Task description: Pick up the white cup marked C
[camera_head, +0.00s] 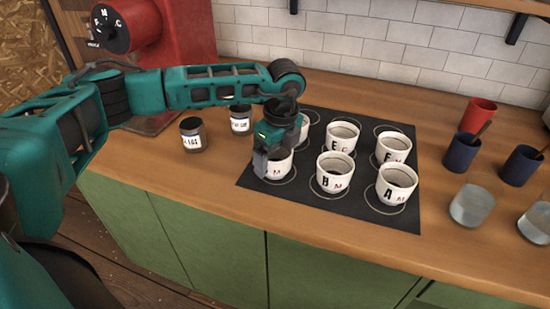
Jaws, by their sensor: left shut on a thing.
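My left gripper (268,156) points down and is shut on a white cup (281,167) at the front left of the dark mat (304,196). Other white cups stand on the mat: one marked B (331,183), one marked A (394,194), one marked E (340,142) and one at the back right (391,155). Another cup (304,132) is mostly hidden behind the gripper. My right gripper is not in view.
Two dark labelled jars (193,135) and (240,119) stand left of the mat. A red machine (185,40) is at the back left. A red cup (477,115), blue cups (461,154) and glasses (471,206) stand at the right. The wooden counter's front strip (185,184) is clear.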

